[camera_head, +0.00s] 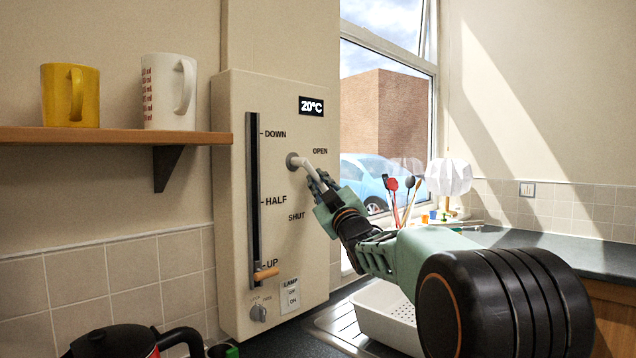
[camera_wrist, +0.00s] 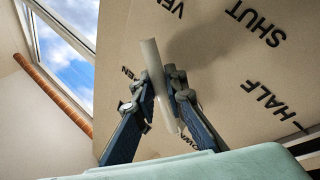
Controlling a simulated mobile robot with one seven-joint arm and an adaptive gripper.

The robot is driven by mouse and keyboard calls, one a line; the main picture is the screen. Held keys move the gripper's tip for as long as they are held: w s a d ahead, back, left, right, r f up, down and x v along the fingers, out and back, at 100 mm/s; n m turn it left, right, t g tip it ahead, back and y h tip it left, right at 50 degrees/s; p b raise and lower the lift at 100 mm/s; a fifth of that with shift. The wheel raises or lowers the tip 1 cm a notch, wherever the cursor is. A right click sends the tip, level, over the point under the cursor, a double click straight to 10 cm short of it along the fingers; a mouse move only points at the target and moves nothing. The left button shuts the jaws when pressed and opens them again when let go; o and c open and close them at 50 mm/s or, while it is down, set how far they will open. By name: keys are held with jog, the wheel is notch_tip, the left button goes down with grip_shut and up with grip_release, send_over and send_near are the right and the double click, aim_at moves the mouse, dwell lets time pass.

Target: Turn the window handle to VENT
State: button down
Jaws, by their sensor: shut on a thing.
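The window handle (camera_head: 305,165) is a pale grey bar on a round boss, on the front of a beige wall panel (camera_head: 230,180). It slants down to the right from its boss. OPEN is printed above right of it and SHUT below it. My gripper (camera_head: 321,187) is shut on the handle's outer part. In the wrist view the handle (camera_wrist: 155,75) stands between my two fingers (camera_wrist: 159,80). There, part of the word VENT shows at the top, near SHUT, and OPEN is partly hidden behind a finger. In the head view VENT does not show.
The panel also has a slide lever (camera_head: 265,274) at UP, a lamp switch (camera_head: 290,298), a small knob (camera_head: 258,313) and a 20°C display (camera_head: 312,106). A shelf (camera_head: 100,135) with two mugs is left. A kettle (camera_head: 130,341) and white basin (camera_head: 385,314) stand below.

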jog(key=c, duration=2.2)
grip_release()
jog(key=shift+c, duration=0.2)
jog(key=v, duration=1.2)
jog(key=shift+d+r, duration=0.1)
